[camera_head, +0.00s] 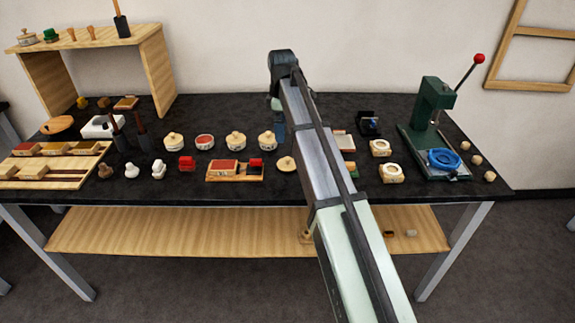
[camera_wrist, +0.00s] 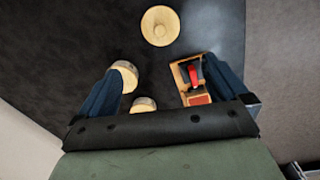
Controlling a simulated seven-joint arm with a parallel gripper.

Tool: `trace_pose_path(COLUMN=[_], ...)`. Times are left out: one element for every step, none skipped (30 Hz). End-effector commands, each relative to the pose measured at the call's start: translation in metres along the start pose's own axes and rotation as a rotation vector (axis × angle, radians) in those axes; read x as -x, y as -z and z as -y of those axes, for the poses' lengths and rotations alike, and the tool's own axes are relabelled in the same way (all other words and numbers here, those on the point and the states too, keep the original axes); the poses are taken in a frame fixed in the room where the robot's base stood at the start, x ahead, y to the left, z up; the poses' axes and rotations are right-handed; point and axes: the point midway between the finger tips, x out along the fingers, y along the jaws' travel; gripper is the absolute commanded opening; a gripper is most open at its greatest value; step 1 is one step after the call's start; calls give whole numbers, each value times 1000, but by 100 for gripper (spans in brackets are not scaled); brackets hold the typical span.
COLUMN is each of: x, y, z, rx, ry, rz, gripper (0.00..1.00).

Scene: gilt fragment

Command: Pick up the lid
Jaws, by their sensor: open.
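A loose round lid (camera_head: 286,163) of pale wood colour with a small knob lies on the dark table, just left of my arm. It also shows in the wrist view (camera_wrist: 160,25) at the top centre, beyond my fingertips. My gripper (camera_wrist: 160,64) is open with its two blue fingers spread and nothing held between them. In the head view my gripper (camera_head: 279,127) hangs above the table behind the lid, partly hidden by my own arm.
Lidded jars (camera_head: 235,141) and an open jar with red contents (camera_head: 204,142) stand left of my gripper. A wooden tray (camera_head: 216,178) with a red block (camera_head: 256,163) lies left of the lid. A green press (camera_head: 430,120) stands at right.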

Motion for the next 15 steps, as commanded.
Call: trace_pose_path(x=[3, 3, 3, 2, 0, -4, -8, -12, -20, -25, -30, -37, -42, -47, -53], y=[-5, -8, -10, -11, -12, -12, -12, -12, -12, -12, -12, -12, -12, -12, -12], z=[-2, -2, -2, -2, -2, -1, -1, -1, 0, 0, 0, 0, 0, 0, 1], rx=[3, 4, 7, 9, 10, 11, 11, 11, 11, 10, 10, 10, 10, 10, 10], ry=[11, 17, 23, 26, 28, 29, 29, 29, 29, 29, 29, 29, 28, 28, 29], rz=[-2, -2, -3, -3, -3, -4, -4, -3, -3, -3, -3, -3, -3, -3, -3], gripper=[100, 100, 100, 100, 100, 100, 100, 100, 100, 100, 100, 100, 100, 100, 100])
